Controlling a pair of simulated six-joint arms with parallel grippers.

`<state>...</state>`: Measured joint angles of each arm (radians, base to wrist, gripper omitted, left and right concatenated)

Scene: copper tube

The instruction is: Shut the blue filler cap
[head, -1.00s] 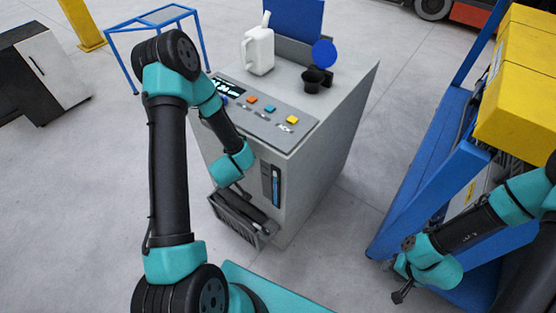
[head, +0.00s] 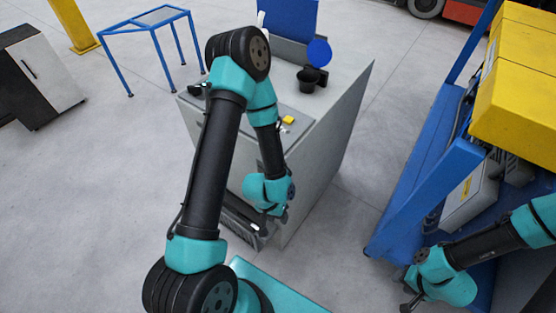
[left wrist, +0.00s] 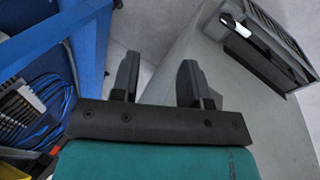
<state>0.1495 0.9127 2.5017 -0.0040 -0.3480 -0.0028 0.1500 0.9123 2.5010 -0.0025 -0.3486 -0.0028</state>
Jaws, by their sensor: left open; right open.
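The blue filler cap (head: 319,52) is a round disc standing raised beside the black filler neck (head: 307,83), on top of the grey machine (head: 335,105). The neck looks uncovered. My left gripper (head: 279,213) hangs low in front of the machine, well below the cap and apart from it. In the left wrist view its two black fingers (left wrist: 158,78) are spread and empty, and the cap is out of that view. My right gripper (head: 406,304) is at the lower right, open and far from the cap.
My left arm hides much of the control panel, leaving a yellow button (head: 288,120) visible. A tray (head: 243,222) juts from the machine's front. A blue frame (head: 425,190) with yellow boxes (head: 515,105) stands at right. A blue panel (head: 290,15) rises behind.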

